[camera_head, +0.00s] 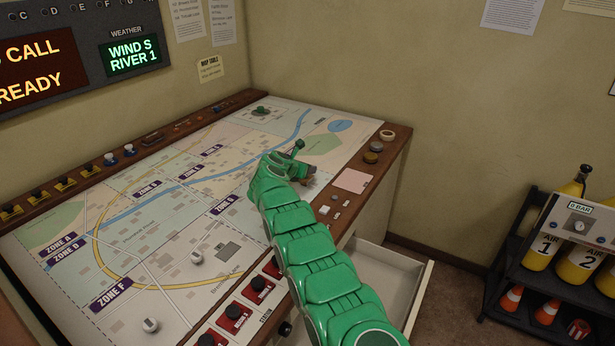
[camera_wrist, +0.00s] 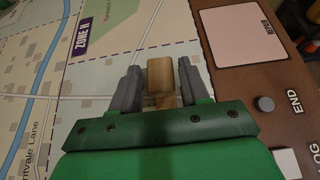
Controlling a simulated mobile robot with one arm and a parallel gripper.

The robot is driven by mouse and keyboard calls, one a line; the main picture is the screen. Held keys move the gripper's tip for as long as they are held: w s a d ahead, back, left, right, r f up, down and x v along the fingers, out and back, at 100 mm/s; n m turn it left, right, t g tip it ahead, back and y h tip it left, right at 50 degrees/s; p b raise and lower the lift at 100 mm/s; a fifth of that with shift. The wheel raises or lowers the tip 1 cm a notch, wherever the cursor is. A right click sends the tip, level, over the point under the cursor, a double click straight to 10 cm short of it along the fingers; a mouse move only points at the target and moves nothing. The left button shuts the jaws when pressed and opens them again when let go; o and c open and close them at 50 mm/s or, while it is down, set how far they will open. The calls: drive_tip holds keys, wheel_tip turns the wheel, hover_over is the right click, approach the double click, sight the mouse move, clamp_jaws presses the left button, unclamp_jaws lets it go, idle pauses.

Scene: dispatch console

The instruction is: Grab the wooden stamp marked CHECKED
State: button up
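In the wrist view, a light-brown wooden block-shaped piece (camera_wrist: 160,78), which looks like the stamp, stands between the two grey fingers of my gripper (camera_wrist: 159,88). Narrow gaps show between the fingers and the wood, so my gripper looks open around it. No marking can be read on the piece, so I cannot tell if it says CHECKED. In the head view, my green arm reaches to the right part of the map table, and my gripper (camera_head: 303,172) is low over it. My own arm mostly hides the stamp there.
The map table (camera_head: 140,235) has a wooden border with several small items. A pink pad (camera_head: 352,181) and round tins (camera_head: 373,151) are right of my gripper. An open white drawer (camera_head: 385,275) sticks out below. A black rack (camera_head: 535,285) with yellow cylinders stands at right.

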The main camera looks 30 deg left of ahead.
drive_tip(key=c, duration=0.7)
drive_tip(key=shift+o, duration=0.2)
drive_tip(key=shift+r, duration=0.15)
drive_tip(key=shift+r, duration=1.5)
drive_tip(key=shift+s+d+r, duration=0.15)
drive_tip(key=shift+s+r, duration=0.1)
drive_tip(key=s+d+r, duration=0.8)
drive_tip(key=s+r, duration=0.1)
drive_tip(key=s, duration=0.1)
drive_tip(key=shift+d+r, duration=0.15)
drive_tip(key=shift+d, duration=0.2)
